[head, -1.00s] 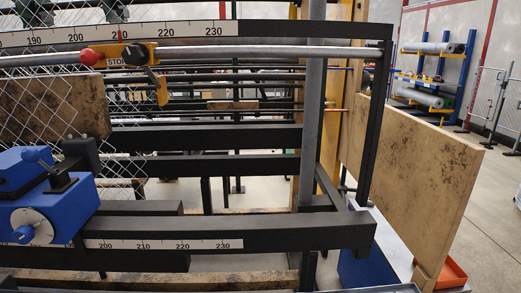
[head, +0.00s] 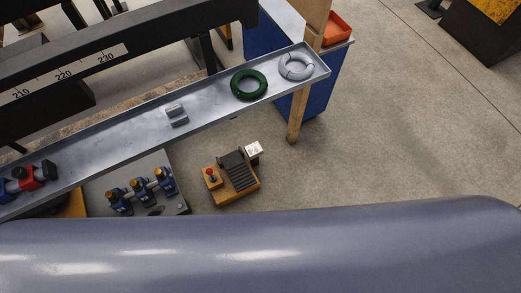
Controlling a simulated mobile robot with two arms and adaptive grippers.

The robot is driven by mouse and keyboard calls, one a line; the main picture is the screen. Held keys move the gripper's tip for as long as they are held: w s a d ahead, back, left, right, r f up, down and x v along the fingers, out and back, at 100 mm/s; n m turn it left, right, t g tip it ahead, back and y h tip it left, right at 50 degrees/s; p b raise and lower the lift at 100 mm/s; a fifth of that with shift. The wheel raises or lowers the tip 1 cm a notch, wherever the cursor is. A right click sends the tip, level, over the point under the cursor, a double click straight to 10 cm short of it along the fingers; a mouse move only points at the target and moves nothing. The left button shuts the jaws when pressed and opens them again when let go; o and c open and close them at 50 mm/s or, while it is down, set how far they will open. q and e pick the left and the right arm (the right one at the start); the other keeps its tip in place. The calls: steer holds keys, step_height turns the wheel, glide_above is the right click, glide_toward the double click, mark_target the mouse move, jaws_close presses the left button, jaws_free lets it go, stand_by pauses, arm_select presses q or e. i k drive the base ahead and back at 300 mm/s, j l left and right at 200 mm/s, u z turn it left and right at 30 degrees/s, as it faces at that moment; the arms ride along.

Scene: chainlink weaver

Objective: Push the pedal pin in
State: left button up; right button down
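The foot pedal (head: 238,171) sits on the floor below the tray in the head view. It has a yellow base and a dark ribbed tread. A small red-topped knob (head: 211,174), which looks like the pedal pin, stands up at the pedal's left side. I cannot tell how deep it sits. A small white label (head: 254,149) is at the pedal's far right corner. Neither of my grippers is in view.
A long metal tray (head: 215,112) holds a green coil (head: 249,84), a pale wire coil (head: 296,66) and small parts. A plate with blue-and-yellow fittings (head: 141,191) lies left of the pedal. A wooden post (head: 303,100) stands to the right. The floor (head: 390,130) further right is clear.

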mark_target(209, 171)
steer(key=k+j+u, duration=0.3)
steer(key=k+j, duration=0.3)
steer(key=k, duration=0.15)
